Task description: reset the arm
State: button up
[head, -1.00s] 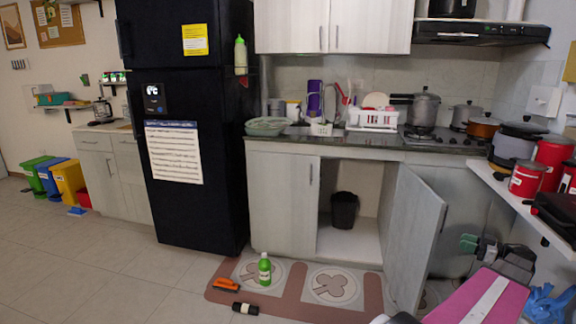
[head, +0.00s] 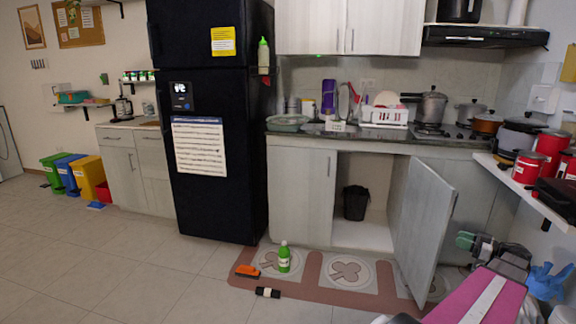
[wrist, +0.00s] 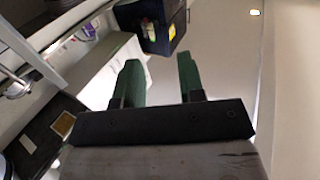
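My gripper (wrist: 158,82) shows two dark green fingers spread apart in the wrist view, with nothing held between them. In the head view my gripper (head: 466,240) is at the lower right, at the end of my pink and grey arm. It is held out in front of the open cabinet door (head: 424,225), to the right of it in the picture. Whether it touches anything there I cannot tell.
A black bin (head: 355,203) stands inside the open cabinet. Red canisters (head: 551,149) stand on the right shelf. Floor at left is clear.

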jog(key=w+a+m+t+h, duration=0.2)
jog(key=w+a+m+h, duration=0.3)
jog(key=w+a+h, duration=0.3)
jog(key=w+a+m+t+h, duration=0.3)
jog(key=w+a+m+h, duration=0.3)
jog(key=w+h, duration=0.35)
jog(key=s+a+f+m+g, duration=0.1)
jog(key=s+a+f+g, duration=0.2)
jog(key=a+f+g, duration=0.35)
jog(key=s+a+f+m+g, duration=0.1)
jog(key=s+a+f+g, duration=0.25)
jog(key=a, duration=0.65)
jog(key=s+a+f+n+g+y, duration=0.1)
jog(key=s+a+f+g+y, duration=0.1)
jog(key=s+a, duration=0.4)
jog(key=s+a+f+n+g+y, duration=0.2)
jog(key=s+a+g, duration=0.3)
jog(key=a, duration=0.7)
jog(key=shift+s, duration=0.95)
